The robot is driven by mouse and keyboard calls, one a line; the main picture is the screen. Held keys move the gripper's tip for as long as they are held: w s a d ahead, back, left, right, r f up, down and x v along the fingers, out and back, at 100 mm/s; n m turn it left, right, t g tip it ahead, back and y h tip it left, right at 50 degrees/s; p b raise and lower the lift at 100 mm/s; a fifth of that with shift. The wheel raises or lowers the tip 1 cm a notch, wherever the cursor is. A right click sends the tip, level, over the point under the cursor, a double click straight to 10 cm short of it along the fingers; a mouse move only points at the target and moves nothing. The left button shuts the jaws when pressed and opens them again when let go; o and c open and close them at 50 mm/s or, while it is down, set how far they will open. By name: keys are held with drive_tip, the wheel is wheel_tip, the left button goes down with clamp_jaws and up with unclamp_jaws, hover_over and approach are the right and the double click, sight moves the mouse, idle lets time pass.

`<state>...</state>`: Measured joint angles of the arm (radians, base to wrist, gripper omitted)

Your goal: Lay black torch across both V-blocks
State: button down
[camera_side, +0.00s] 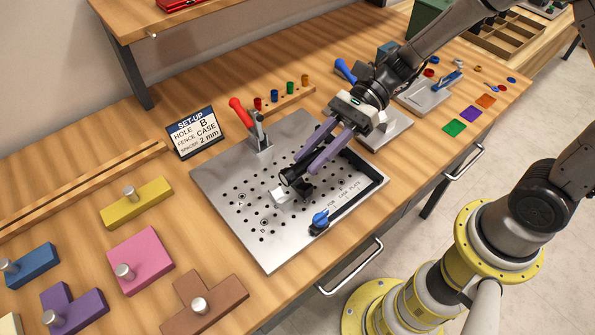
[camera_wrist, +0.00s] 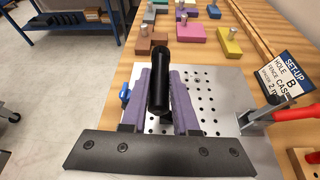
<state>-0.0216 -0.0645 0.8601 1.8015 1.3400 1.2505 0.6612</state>
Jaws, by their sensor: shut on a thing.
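The black torch (camera_side: 291,177) is between the purple fingers of my gripper (camera_side: 306,161), which is shut on it. In the wrist view the torch (camera_wrist: 160,72) points away between the fingers of my gripper (camera_wrist: 161,82). The torch and fingers hide part of this area, and contact between torch and blocks is unclear.
The perforated metal plate (camera_side: 222,185) carries a red-handled clamp (camera_side: 257,130) at the back, a blue knob (camera_side: 320,219) at the front and a black-edged slot at the right. A set-up sign (camera_side: 194,133) stands behind. Coloured blocks with pegs, such as the pink one (camera_side: 140,260), lie left.

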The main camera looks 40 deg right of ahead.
sight(298, 186)
drive_tip(key=f, duration=0.1)
drive_tip(key=w+a+f, duration=0.1)
drive_tip(key=w+f, duration=0.1)
drive_tip(key=shift+w+a+f, duration=0.15)
drive_tip(key=shift+a+f, duration=0.05)
drive_tip(key=shift+a, duration=0.1)
drive_tip(key=shift+f, duration=1.55)
drive_tip(key=shift+f, duration=0.3)
drive_tip(key=shift+f, duration=0.15)
drive_tip(key=c, duration=0.7)
unclamp_jaws()
